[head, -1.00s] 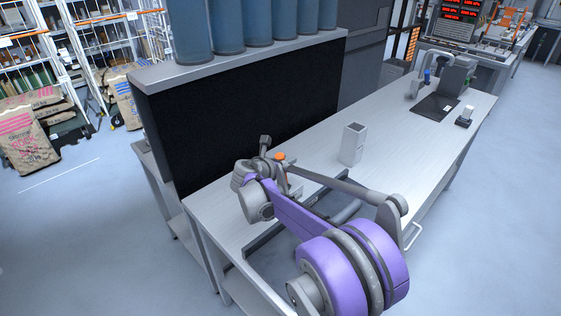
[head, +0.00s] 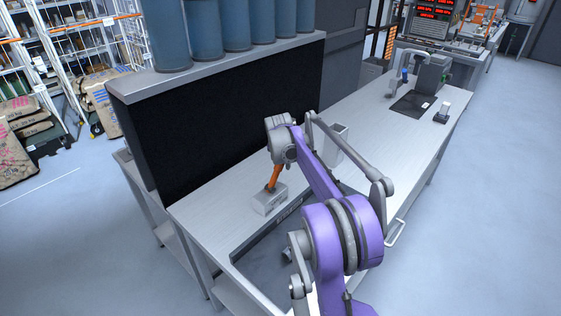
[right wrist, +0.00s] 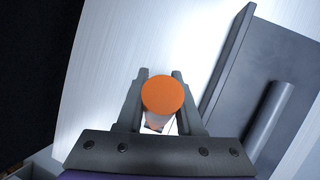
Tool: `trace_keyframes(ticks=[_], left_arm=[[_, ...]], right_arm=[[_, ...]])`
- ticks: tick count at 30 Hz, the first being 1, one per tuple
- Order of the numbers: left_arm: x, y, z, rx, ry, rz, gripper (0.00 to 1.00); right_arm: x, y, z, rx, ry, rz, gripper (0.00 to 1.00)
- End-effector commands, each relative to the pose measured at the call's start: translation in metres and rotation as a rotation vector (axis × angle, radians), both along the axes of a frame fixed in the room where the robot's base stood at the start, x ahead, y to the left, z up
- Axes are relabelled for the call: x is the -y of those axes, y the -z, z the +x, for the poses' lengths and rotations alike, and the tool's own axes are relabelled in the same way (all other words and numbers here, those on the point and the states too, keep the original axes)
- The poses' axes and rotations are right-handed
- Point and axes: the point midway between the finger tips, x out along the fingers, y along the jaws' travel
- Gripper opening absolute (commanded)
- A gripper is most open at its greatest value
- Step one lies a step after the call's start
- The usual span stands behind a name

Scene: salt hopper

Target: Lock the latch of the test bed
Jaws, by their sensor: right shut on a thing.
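An orange handle (head: 274,178) stands tilted on a small light grey block (head: 271,201) on the bench, in the head view; I take it to be the latch lever. My right gripper (head: 279,163) is at the handle's upper end. In the right wrist view, the round orange end of the handle (right wrist: 162,93) sits between the two dark fingers of my right gripper (right wrist: 160,98), which are shut on it. The block is mostly hidden there. I cannot tell the latch's locked state. My left gripper is not in view.
A dark recessed frame (head: 259,236) lies beside the block along the bench front. A light square tube (head: 339,137) stands behind my right arm. A black panel (head: 225,115) rises at the back. The bench (head: 365,100) is fairly clear farther right.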

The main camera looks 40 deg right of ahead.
Motion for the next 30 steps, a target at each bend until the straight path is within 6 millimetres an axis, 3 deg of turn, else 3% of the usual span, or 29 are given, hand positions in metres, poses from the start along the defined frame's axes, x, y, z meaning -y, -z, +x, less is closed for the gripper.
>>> trace_keyframes(ticks=[19, 20, 24, 30], left_arm=[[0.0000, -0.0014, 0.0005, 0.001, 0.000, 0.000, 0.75], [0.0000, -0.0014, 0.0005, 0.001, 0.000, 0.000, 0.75], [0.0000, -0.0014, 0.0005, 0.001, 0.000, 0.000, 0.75], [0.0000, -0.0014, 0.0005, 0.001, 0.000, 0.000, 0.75]], right_arm=[[0.0036, 0.0047, -0.0001, -0.005, 0.002, 0.050, 0.00], [0.0036, 0.0047, -0.0001, -0.005, 0.002, 0.050, 0.39], [0.0034, 0.0046, -0.0001, -0.005, 0.002, 0.049, 0.64], [0.0032, 0.0045, 0.0000, -0.005, 0.000, 0.049, 0.66]])
